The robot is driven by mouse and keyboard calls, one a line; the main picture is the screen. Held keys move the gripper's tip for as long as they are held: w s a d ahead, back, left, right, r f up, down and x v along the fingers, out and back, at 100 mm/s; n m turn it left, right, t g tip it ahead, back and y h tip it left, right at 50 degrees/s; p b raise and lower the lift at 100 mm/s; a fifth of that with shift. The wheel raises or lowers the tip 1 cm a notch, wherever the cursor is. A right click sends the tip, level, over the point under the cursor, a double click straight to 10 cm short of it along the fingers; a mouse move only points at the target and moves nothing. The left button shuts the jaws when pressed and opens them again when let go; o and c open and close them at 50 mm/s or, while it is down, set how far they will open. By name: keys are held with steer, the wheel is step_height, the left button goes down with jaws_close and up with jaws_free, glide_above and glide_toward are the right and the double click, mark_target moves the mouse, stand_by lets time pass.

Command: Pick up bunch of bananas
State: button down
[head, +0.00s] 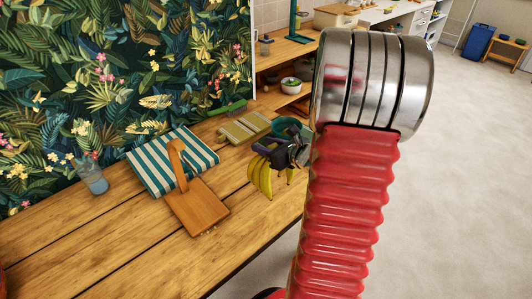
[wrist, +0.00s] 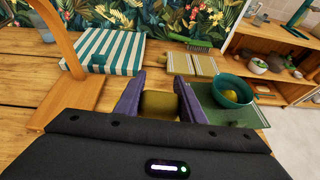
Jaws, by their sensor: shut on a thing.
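The bunch of bananas (head: 262,177) hangs below my gripper (head: 268,150) near the table's right edge in the head view. My gripper is shut on the bunch's upper part. In the wrist view the purple fingers (wrist: 160,98) stand on either side of a dull yellow-brown piece of the bananas (wrist: 160,105). The lower bananas are hidden there by the gripper body. I cannot tell for sure whether their tips clear the table.
A teal bowl (wrist: 232,91) with a yellow fruit stands just right of my gripper. Shelves (head: 282,52) stand behind. The front table is clear.

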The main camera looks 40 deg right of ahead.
steer(key=shift+r, duration=2.9)
